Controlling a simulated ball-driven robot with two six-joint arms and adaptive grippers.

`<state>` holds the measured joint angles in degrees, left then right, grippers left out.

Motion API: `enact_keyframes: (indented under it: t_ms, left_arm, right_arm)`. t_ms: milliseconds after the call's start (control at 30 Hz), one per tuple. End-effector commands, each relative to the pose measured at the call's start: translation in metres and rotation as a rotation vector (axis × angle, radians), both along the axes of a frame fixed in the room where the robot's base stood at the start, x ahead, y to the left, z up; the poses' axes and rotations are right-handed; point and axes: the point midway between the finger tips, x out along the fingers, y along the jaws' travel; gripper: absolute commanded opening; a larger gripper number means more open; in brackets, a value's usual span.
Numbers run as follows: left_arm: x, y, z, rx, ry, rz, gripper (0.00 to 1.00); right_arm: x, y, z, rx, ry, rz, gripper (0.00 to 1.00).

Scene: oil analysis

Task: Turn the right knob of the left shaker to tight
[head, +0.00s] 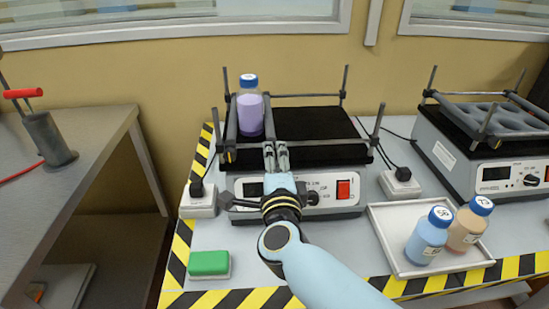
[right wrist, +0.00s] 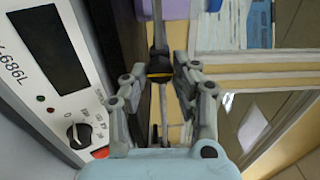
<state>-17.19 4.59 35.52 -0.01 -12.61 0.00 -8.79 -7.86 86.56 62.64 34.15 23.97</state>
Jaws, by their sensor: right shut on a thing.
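The left shaker (head: 335,202) has a black platform (head: 308,122) with a frame of rods above it. A bottle of purple liquid with a blue cap (head: 250,112) stands upright at the platform's left, by the clamping rods. My right gripper (head: 276,148) reaches in over the shaker's front and is shut on the right knob. In the right wrist view this knob (right wrist: 160,70), black with a yellow band, sits between the fingers of the gripper (right wrist: 161,76). In the head view the fingers hide it. The left knob (head: 230,156) shows to the left. My left gripper is out of view.
A second shaker (head: 492,172) stands at the right. A white tray (head: 388,237) holds a blue bottle (head: 428,238) and a brown bottle (head: 467,228). A green-topped block (head: 209,263) lies at the front left. Power strips (head: 199,200) flank the left shaker.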

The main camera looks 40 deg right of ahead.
Motion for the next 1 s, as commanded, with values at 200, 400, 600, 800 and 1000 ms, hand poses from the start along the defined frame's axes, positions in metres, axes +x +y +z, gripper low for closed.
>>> enact_keyframes:
  t_ms: [200, 400, 600, 800, 1000]
  left_arm:
    - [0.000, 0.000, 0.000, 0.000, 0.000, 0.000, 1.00]
    - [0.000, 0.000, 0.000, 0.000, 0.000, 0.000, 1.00]
    - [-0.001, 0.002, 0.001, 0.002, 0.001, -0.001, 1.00]
    - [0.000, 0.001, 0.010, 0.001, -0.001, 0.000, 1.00]
    - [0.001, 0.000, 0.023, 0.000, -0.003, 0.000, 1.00]
  right_arm:
    - [-0.001, 0.000, -0.001, 0.001, 0.002, 0.000, 0.34]
    - [0.000, 0.000, -0.001, 0.000, 0.001, 0.000, 0.50]
    - [0.000, 0.000, 0.000, -0.005, 0.005, 0.000, 0.50]
    - [0.000, 0.000, 0.003, -0.144, 0.089, -0.001, 0.50]
    - [0.000, 0.000, 0.004, -0.452, 0.278, 0.000, 0.50]
